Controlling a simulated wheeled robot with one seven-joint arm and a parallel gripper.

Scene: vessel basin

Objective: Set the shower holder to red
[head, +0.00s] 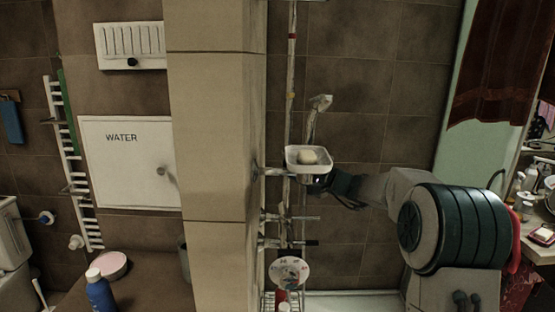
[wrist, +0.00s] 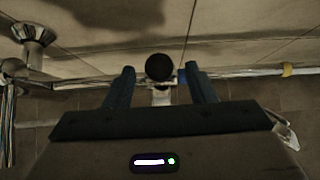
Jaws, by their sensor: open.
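The shower rail (head: 291,70) runs vertically beside the tiled column in the head view, with a red band (head: 292,36) high up and a yellow band (head: 290,97) lower. In the wrist view the rail (wrist: 240,72) runs across, with a yellow band (wrist: 287,69) at the right and a blue band (wrist: 182,76) by the right finger. The shower holder's round black knob (wrist: 159,67) lies between the fingertips of my gripper (wrist: 158,72), which is open. I cannot tell if they touch. In the head view my gripper (head: 328,180) is partly hidden by the soap dish.
The white soap dish (head: 294,166) with soap (head: 309,157) is just above my gripper. A shower head (head: 320,102) is above it. Taps (head: 292,217) and a small patterned dish (head: 289,271) are below. The tiled column (head: 217,150) stands close at the left.

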